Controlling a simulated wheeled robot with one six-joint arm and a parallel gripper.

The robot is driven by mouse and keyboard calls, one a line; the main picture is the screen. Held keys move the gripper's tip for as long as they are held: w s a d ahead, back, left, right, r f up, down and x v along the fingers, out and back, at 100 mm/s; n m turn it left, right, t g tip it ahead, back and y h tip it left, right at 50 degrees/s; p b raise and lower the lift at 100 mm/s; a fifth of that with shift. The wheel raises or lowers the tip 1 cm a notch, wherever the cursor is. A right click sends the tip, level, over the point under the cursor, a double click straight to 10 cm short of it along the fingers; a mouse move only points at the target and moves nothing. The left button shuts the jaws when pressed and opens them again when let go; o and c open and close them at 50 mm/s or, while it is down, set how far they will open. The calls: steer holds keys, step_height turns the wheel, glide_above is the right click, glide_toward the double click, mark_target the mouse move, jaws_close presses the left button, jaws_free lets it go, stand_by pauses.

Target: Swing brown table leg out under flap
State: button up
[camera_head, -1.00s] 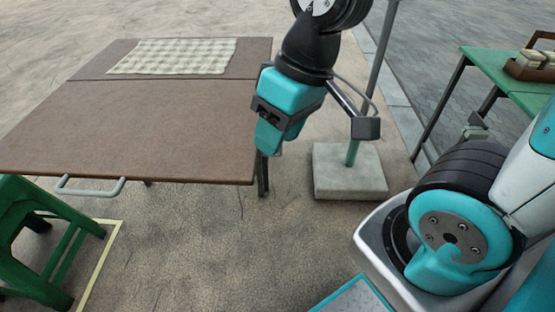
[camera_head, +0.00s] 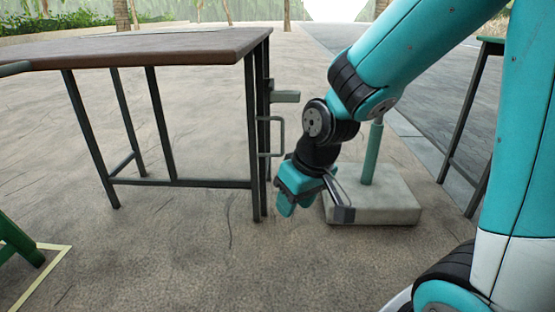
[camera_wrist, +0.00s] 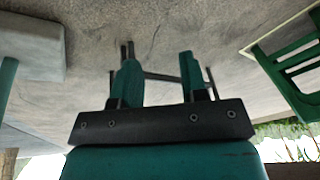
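The brown table (camera_head: 150,45) stands at the left in the head view, its top level and its legs dark metal. At its right end, dark upright legs (camera_head: 253,140) stand close together, joined to a low rail (camera_head: 185,183). A U-shaped handle (camera_head: 281,135) projects from this leg frame, below a grey block (camera_head: 286,97). My gripper (camera_head: 285,208) is low, just right of the legs and below the handle, apparently apart from both. In the wrist view my gripper (camera_wrist: 158,72) has its teal fingers spread and nothing clearly between them. Dark bars (camera_wrist: 127,48) show beyond the fingers.
A concrete block (camera_head: 385,207) with a green post (camera_head: 373,150) stands right of my gripper. A green stool (camera_head: 18,243) is at the left, near a pale floor line. Another table (camera_head: 490,42) is at the right. The floor before the brown table is clear.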

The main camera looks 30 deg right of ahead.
steer(key=w+d+f+t+y+b, duration=0.1)
steer(key=w+d+f+y+b, duration=0.1)
steer(key=w+f+b, duration=0.35)
steer(key=w+d+f+n+t+y+p, duration=0.1)
steer(key=w+d+t+y, duration=0.15)
steer(key=w, duration=0.25)
steer(key=w+d+n+t+y+p, duration=0.1)
steer(key=w+d+n+t, duration=0.15)
steer(key=w, duration=0.25)
steer(key=w+d+r+t, duration=0.15)
steer(key=d+t, duration=0.25)
steer(key=d, duration=0.4)
steer(key=w+d+r+t, duration=0.1)
steer(key=d+r+t, duration=0.25)
steer(key=d, duration=0.45)
steer(key=shift+m, duration=0.25)
steer(key=p+x, duration=0.3)
steer(key=x, duration=0.2)
steer(key=p+x, duration=0.4)
steer(key=x, duration=0.1)
steer(key=f+p+x, duration=0.1)
steer(key=p+x, duration=0.2)
steer(key=x, duration=0.3)
steer(key=shift+w+d+f, duration=0.1)
steer(key=shift+w+d, duration=0.05)
steer(key=shift+d, duration=0.15)
steer(key=shift+w+a, duration=0.2)
steer(key=shift+w, duration=0.3)
